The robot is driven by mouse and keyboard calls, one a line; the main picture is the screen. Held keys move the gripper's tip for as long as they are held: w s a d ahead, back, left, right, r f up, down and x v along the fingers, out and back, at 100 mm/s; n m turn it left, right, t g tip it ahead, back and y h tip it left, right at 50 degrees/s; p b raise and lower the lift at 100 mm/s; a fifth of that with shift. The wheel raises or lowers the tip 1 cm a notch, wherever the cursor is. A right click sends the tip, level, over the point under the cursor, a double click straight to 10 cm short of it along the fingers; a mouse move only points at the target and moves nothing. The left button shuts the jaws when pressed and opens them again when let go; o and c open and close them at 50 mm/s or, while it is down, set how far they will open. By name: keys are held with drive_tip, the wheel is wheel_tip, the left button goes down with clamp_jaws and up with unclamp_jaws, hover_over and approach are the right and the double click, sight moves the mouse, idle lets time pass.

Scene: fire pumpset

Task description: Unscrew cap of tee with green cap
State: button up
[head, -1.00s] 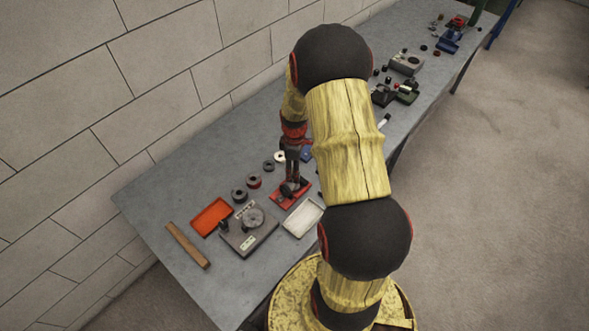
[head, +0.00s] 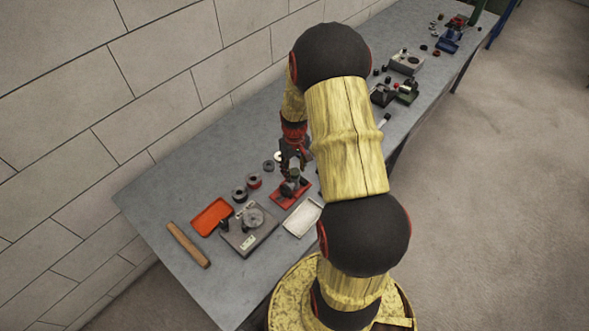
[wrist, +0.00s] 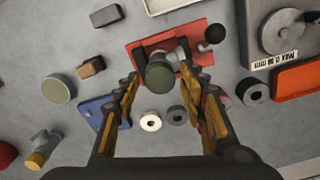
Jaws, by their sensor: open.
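The tee with the green cap (wrist: 160,78) stands on a red plate (wrist: 138,57) in the wrist view. Its round dark green top faces the camera, with the grey tee body behind it. In the head view the tee (head: 291,187) stands on the red plate (head: 278,203). My gripper (wrist: 158,82) is open, with one finger on each side of the capped end and gaps showing between. In the head view my gripper (head: 293,165) is just above the tee. Whether the fingers touch the cap cannot be told.
In the wrist view, a blue plate (wrist: 92,106) lies left, with white and grey rings (wrist: 150,122) near the fingers. A grey device (wrist: 262,40) and orange tray (wrist: 298,90) lie right. A white tray (head: 303,219) lies beside the red plate.

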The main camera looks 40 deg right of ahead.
drive_tip(key=shift+m, duration=0.8)
drive_tip(key=c, duration=0.3)
drive_tip(key=c, duration=0.8)
drive_tip(key=n, duration=0.4)
drive_tip(key=shift+n, duration=0.3)
